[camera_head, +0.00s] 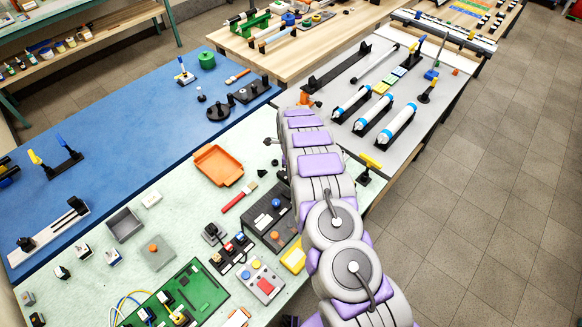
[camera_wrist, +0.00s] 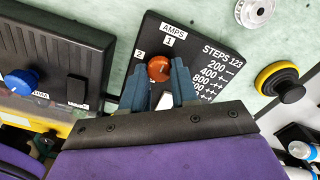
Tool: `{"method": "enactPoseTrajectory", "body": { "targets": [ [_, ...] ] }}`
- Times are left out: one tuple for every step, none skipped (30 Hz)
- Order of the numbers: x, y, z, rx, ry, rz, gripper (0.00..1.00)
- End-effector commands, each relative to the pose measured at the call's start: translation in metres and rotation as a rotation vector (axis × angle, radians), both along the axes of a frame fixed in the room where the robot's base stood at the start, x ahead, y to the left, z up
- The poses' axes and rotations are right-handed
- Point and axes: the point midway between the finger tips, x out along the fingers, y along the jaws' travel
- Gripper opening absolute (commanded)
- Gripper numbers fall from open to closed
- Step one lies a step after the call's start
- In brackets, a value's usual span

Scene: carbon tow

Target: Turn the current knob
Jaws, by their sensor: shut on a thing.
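The current knob (camera_wrist: 158,67) is a small round orange-red knob with a light mark on its face. It sits on a black panel (camera_wrist: 196,50) labelled AMPS, with 1 and 2 by the knob and a STEPS 123 list to its right. My gripper (camera_wrist: 158,78) has its two blue-grey fingers on either side of the knob, shut on it. A small white part shows between the fingers below the knob. In the head view my arm covers the gripper and the knob.
A black control box (camera_head: 264,216) with a blue knob (camera_wrist: 21,81) stands left of the panel. A yellow disc with a black handle (camera_wrist: 283,82) lies to the right. An orange tray (camera_head: 218,165) and a red-handled brush (camera_head: 239,196) lie on the pale green bench.

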Motion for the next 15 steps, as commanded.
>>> {"method": "enactPoseTrajectory", "body": {
  "targets": [
    [0.003,0.0035,0.0034,0.006,-0.011,0.002,0.0],
    [0.0031,0.0035,0.0034,0.006,-0.011,0.002,0.0],
    [0.0031,0.0035,0.0034,0.006,-0.011,0.002,0.32],
    [0.0031,0.0033,0.0032,0.005,-0.01,0.002,0.35],
    [0.0029,0.0031,0.003,0.005,-0.01,0.002,0.38],
    [0.0026,0.0027,0.0027,0.004,-0.009,0.001,0.42],
    [0.0024,0.0025,0.0025,0.004,-0.008,0.001,0.45],
    [0.0022,0.0022,0.0023,0.004,-0.007,0.001,0.48],
    [0.002,0.0019,0.0021,0.003,-0.006,0.001,0.52],
    [0.0019,0.0017,0.002,0.003,-0.006,0.001,0.54],
    [0.0017,0.0016,0.0018,0.003,-0.006,0.001,0.54],
    [0.0015,0.0011,0.0017,0.004,-0.005,0.001,0.54],
    [0.0015,0.0007,0.0017,0.004,-0.005,0.001,0.54],
    [0.0013,0.0004,0.0017,0.004,-0.004,0.001,0.54],
    [0.0013,-0.0002,0.0016,0.004,-0.004,0.001,0.54]
  ]
}}
